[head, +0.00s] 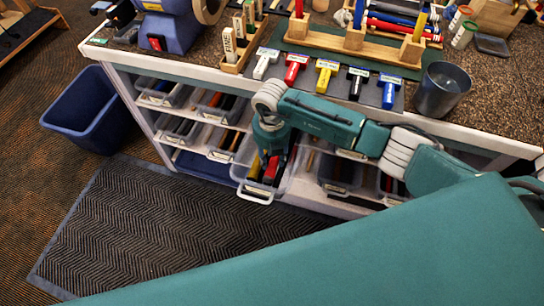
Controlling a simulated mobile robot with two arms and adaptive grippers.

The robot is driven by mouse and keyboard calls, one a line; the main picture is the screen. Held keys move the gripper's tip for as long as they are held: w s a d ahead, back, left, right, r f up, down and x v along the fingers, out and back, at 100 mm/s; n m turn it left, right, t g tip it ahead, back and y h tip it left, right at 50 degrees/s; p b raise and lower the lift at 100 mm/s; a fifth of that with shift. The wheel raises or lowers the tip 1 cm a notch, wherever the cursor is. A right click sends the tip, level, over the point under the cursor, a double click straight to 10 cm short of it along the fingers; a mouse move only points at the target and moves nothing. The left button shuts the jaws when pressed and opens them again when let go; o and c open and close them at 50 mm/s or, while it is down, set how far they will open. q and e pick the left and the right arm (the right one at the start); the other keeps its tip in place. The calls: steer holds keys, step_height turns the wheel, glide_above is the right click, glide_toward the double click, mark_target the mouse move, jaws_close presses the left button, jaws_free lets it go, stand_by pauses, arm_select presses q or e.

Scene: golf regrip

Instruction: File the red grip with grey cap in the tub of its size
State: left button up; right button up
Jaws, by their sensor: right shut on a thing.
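My right gripper (265,154) points down into a pulled-out clear tub (262,200) in the shelf unit under the bench. It is shut, and its fingertips are small and partly hidden. A red grip (271,170) shows right below the fingers, inside the tub's outline, and appears to be what they hold. Its grey cap cannot be made out. A yellow grip (254,168) and dark ones lie beside it in the tub. The tub's front label is too small to read. My left gripper is not in view.
Other clear tubs with grips (180,130) sit in the shelves on both sides. On the bench (490,110) stand several coloured labelled tools, a wooden rack (345,50) and a grey cup (441,90). A blue bin (88,110) stands at left; the floor mat (130,225) is clear.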

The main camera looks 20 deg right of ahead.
steer(key=shift+f+b, duration=0.3)
steer(key=shift+f, duration=0.1)
steer(key=o, duration=1.2)
steer(key=shift+c, duration=0.2)
step_height(320, 180, up, 12)
steer(key=shift+s+a, duration=0.1)
